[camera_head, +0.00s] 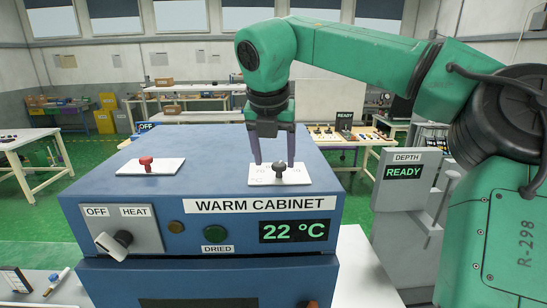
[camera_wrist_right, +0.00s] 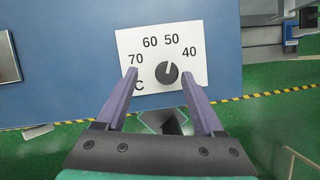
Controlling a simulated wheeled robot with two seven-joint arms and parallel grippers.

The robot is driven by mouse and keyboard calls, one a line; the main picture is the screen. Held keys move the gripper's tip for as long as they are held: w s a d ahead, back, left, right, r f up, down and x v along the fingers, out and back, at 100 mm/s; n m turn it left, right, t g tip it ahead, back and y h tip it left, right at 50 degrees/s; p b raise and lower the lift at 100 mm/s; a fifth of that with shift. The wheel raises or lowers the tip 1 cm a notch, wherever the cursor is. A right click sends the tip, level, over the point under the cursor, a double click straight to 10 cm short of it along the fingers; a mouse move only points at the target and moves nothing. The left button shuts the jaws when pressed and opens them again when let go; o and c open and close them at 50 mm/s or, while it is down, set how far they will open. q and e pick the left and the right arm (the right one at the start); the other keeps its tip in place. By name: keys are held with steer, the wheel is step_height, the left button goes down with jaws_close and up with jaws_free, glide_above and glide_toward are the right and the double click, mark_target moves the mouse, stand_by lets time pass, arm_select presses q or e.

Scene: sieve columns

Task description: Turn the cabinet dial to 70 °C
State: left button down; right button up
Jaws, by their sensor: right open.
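The blue warm cabinet (camera_head: 120,190) fills the front of the head view, and its display (camera_head: 294,230) reads 22 °C. On its top right is a white scale plate (camera_head: 301,177) with a small dark dial (camera_head: 279,167). In the right wrist view the dial (camera_wrist_right: 167,72) sits below the marks 70, 60, 50 and 40, and its light pointer line aims roughly at 50. My right gripper (camera_head: 272,163) is open and points down at the plate. In the wrist view its fingertips (camera_wrist_right: 160,76) lie on either side of the dial, apart from it. My left gripper is out of view.
A red knob (camera_head: 146,162) on another white plate stands at the cabinet's top left. A grey DEPTH unit (camera_head: 405,190) showing READY stands at right. The cabinet top between the plates is clear.

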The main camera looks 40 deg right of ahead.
steer(key=shift+d+f, duration=0.15)
steer(key=shift+f, duration=0.2)
steer(key=shift+s+d+f, duration=0.1)
steer(key=shift+d, duration=0.15)
steer(key=shift+s+d, duration=0.25)
steer(key=shift+s, duration=0.1)
steer(key=c, duration=0.5)
steer(key=shift+w+a, duration=0.25)
steer(key=shift+a, duration=0.05)
jaws_close()
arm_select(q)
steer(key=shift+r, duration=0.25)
arm_select(e)
steer(key=shift+d, duration=0.15)
